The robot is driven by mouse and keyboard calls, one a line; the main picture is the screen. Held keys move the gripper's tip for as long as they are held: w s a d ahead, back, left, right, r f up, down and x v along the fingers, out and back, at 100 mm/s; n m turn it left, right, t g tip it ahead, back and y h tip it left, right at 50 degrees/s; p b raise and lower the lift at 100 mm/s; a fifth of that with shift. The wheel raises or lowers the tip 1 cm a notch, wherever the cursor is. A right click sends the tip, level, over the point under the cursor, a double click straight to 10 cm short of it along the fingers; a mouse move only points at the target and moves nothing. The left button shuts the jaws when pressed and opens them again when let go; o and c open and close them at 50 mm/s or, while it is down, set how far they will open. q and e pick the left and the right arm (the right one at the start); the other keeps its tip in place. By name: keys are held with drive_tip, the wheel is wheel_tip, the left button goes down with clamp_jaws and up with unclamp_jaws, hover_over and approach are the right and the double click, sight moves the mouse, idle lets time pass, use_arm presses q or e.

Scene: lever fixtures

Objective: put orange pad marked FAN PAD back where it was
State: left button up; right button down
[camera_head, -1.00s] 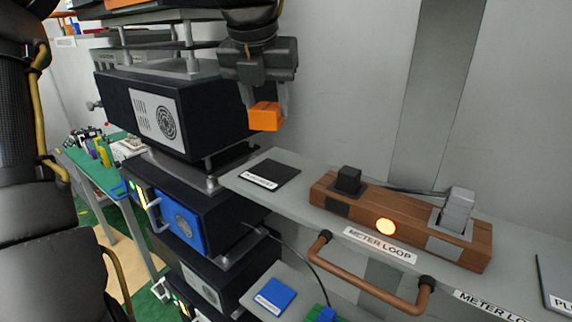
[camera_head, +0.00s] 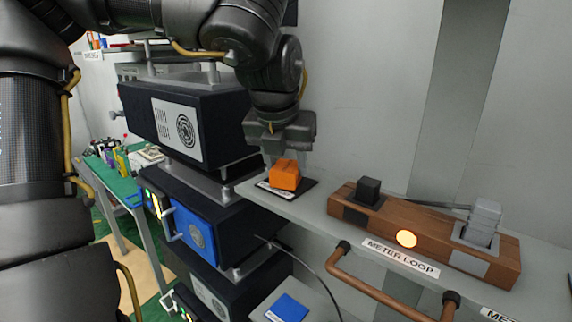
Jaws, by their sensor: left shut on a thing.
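The orange pad (camera_head: 285,175) is a small orange block at the left end of the grey shelf. It sits at or just above a dark square mat (camera_head: 307,187) with a white label; I cannot tell whether it touches the mat. My left gripper (camera_head: 285,160) comes down from above and is shut on the orange pad. The lettering on the pad cannot be read. My right gripper is not in view.
A wooden fixture (camera_head: 420,227) with a black block, a lit round lamp and a grey lever block stands right of the mat. A copper-coloured rail (camera_head: 385,290) runs along the shelf front. Dark equipment boxes (camera_head: 185,120) stand at left.

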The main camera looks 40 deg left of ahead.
use_arm(q)
drive_tip(key=shift+f, duration=0.2)
drive_tip(key=o, duration=0.9)
drive_tip(key=p+v, duration=0.2)
drive_tip(key=v, duration=1)
